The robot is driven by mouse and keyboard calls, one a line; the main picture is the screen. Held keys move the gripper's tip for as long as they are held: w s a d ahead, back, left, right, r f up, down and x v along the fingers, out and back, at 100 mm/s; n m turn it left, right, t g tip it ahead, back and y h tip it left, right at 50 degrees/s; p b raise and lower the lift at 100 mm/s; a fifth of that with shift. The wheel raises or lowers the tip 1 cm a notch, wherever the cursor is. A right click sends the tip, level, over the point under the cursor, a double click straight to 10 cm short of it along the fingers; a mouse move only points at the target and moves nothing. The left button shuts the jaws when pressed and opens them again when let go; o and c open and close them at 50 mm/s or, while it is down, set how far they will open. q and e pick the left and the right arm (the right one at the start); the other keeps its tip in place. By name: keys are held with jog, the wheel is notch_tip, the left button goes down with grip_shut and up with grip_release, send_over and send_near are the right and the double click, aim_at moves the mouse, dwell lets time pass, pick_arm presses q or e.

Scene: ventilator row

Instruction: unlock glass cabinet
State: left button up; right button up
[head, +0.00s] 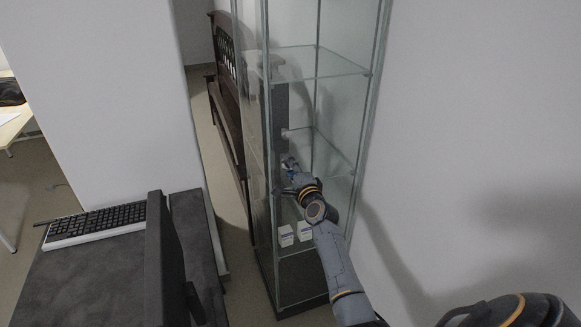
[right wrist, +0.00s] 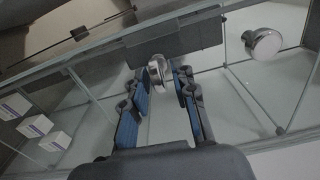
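The tall glass cabinet (head: 343,78) stands against the wall in the middle of the head view, with glass panes and shelves. My right gripper (head: 290,165) is at its front at mid height. The right wrist view shows a round silver knob (right wrist: 159,73) between the two fingers of the right gripper (right wrist: 163,80). The fingers are drawn in on both sides of it, with their tips at or very near its edges. A second round silver knob (right wrist: 263,42) is to the right, clear of the fingers. I cannot see a key. My left gripper is not in view.
White-and-blue boxes (head: 286,236) stand low inside the cabinet. A dark wooden bench (head: 228,110) is behind it on the left. A dark desk (head: 95,280) with a keyboard (head: 95,224) and a monitor (head: 165,265) is at front left. A bare wall is on the right.

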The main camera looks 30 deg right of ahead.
jog(key=shift+s, duration=0.1)
jog(key=v, duration=1.1)
jog(key=shift+s+a, duration=0.2)
jog(key=shift+s, duration=0.2)
jog(key=shift+f, duration=0.1)
